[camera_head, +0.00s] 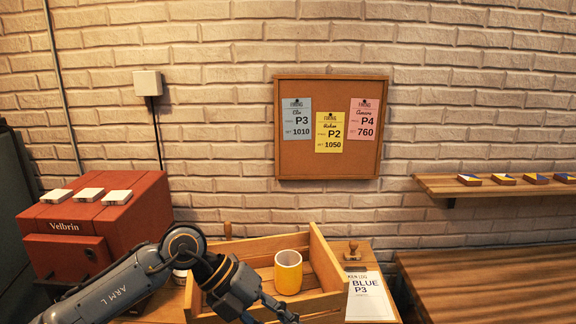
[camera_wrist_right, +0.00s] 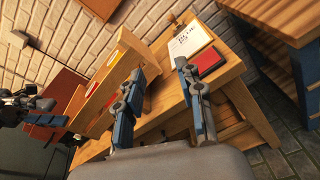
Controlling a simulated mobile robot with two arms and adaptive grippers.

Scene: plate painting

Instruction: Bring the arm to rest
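My left arm reaches in from the lower left in the head view. The left gripper also shows at the left of the right wrist view (camera_wrist_right: 48,112). The mug stands upright in the crate, apart from the gripper. My right gripper (camera_wrist_right: 159,72) is open and empty, its two fingers wide apart in the right wrist view; the head view does not show it.
A red kiln-like box (camera_head: 100,225) stands at the left. A log sheet (camera_head: 368,298) reading "BLUE P3" and a wooden stamp (camera_head: 352,250) lie right of the crate. A red pad (camera_wrist_right: 208,62) is beside the sheet. A wall shelf (camera_head: 500,187) holds several small tiles.

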